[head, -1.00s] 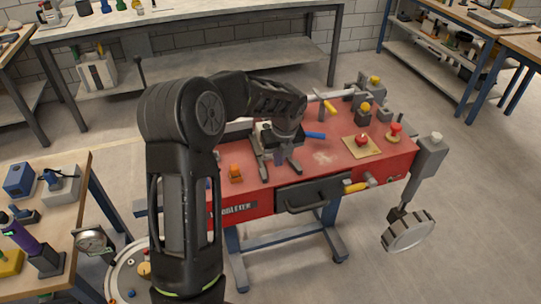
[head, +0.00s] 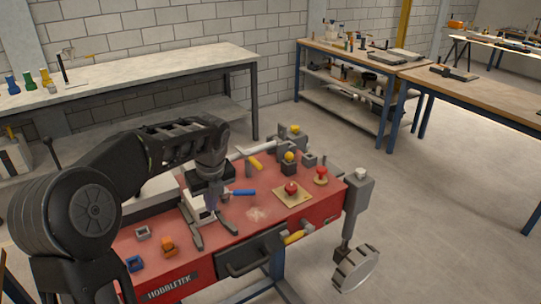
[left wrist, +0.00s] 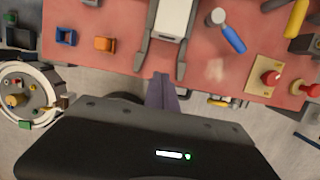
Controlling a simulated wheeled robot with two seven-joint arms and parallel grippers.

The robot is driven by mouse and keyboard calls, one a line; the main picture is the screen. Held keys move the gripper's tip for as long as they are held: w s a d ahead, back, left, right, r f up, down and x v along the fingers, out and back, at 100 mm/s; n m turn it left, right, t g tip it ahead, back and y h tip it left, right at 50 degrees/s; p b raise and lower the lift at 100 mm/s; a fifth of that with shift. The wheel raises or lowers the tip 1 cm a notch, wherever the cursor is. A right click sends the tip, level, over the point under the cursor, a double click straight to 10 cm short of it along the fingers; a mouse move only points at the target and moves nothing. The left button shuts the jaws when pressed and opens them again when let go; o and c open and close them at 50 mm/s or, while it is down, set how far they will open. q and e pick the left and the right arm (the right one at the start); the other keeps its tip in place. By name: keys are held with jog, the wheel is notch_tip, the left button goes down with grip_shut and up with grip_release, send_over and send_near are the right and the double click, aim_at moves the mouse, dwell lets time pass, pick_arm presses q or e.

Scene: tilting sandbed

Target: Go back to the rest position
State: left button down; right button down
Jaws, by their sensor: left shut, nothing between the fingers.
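My left gripper (head: 211,204) hangs pointing down over the red bench top (head: 258,214). Its jaws are shut and hold nothing. In the left wrist view the purple fingers (left wrist: 162,90) appear below the grey forked bracket (left wrist: 162,52), near the front edge of the bench; contact cannot be told. The bracket also shows in the head view (head: 228,224), close to the fingers. My left arm reaches in from the lower left of the head view, its elbow bent. My right gripper is not in view.
The bench holds a blue-handled tool (head: 241,193), a red button on a yellow plate (head: 290,189), an orange block (head: 168,246) and yellow-knobbed fixtures. A handwheel (head: 356,269) stands off its right end. Workbenches line the back; floor at right is clear.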

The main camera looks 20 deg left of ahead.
pick_arm(q)
jog(key=w+d+f+n+t+h, duration=0.25)
jog(key=w+d+f+n, duration=0.35)
jog(key=n, duration=0.4)
jog(key=s+d+f+n+t+h, duration=0.1)
jog(key=s+d+f+n+h, duration=0.25)
jog(key=d+f+n, duration=0.85)
jog(key=s+d+f+n+g, duration=0.1)
jog(key=s+d+f, duration=0.3)
jog(key=s, duration=0.5)
jog(key=s+d+f+n+g, duration=0.2)
jog(key=s+d+f, duration=0.3)
jog(key=s+f, duration=0.3)
jog(key=s+d+f+n+g, duration=0.1)
jog(key=s+d+f, duration=0.4)
jog(key=s, duration=0.5)
jog(key=shift+s+f+n+h, duration=0.3)
jog(key=shift+s+f+n, duration=0.1)
jog(key=shift+f, duration=0.2)
